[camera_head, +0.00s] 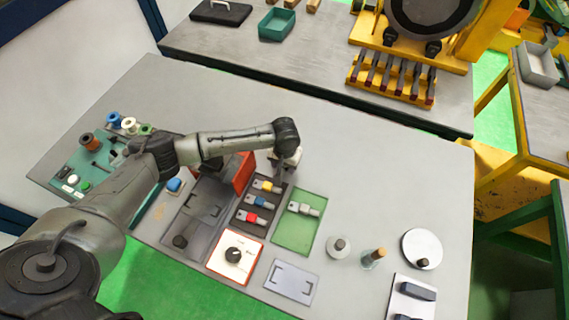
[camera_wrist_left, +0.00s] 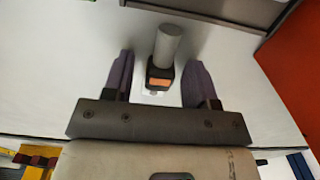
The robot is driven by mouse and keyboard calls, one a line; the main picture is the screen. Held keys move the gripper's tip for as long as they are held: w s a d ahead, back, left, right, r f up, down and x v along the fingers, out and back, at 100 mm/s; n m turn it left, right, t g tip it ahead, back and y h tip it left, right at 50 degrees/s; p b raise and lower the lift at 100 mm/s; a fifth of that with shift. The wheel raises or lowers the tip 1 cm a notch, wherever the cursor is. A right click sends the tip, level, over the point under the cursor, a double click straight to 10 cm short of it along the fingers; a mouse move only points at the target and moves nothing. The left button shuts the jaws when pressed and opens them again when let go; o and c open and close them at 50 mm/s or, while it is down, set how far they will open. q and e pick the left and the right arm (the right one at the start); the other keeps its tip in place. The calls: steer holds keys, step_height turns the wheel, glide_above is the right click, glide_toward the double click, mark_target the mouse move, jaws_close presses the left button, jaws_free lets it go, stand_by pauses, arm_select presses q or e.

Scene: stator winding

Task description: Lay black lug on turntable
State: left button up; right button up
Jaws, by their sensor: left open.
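My left gripper (camera_head: 286,166) is at the far end of the dark lug rack (camera_head: 240,216). Its purple-grey fingers (camera_wrist_left: 158,80) are open in the left wrist view. Between them stands a grey cylinder with a black collar (camera_wrist_left: 160,76) and an orange patch, apparently the black lug; the fingers look apart from it. In the head view the gripper hides most of this piece. A round white disc (camera_head: 421,242), likely the turntable, lies at the right of the table with a small dark piece on it. My right gripper is not in view.
Yellow (camera_head: 266,186), blue (camera_head: 259,201) and red (camera_head: 254,217) lugs lie in the rack. A green tray (camera_head: 293,236) holds a grey-white lug. A dial box (camera_head: 235,256), a small round stand (camera_head: 338,246) and a bottle (camera_head: 374,257) stand nearby. The table's upper right is clear.

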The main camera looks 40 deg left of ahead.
arm_select(q)
step_height(320, 180, up, 11)
steer(key=p, duration=0.1)
steer(key=shift+p, duration=0.35)
steer(key=shift+o, duration=0.4)
steer(key=shift+w+r, duration=0.1)
steer(key=shift+r, duration=0.5)
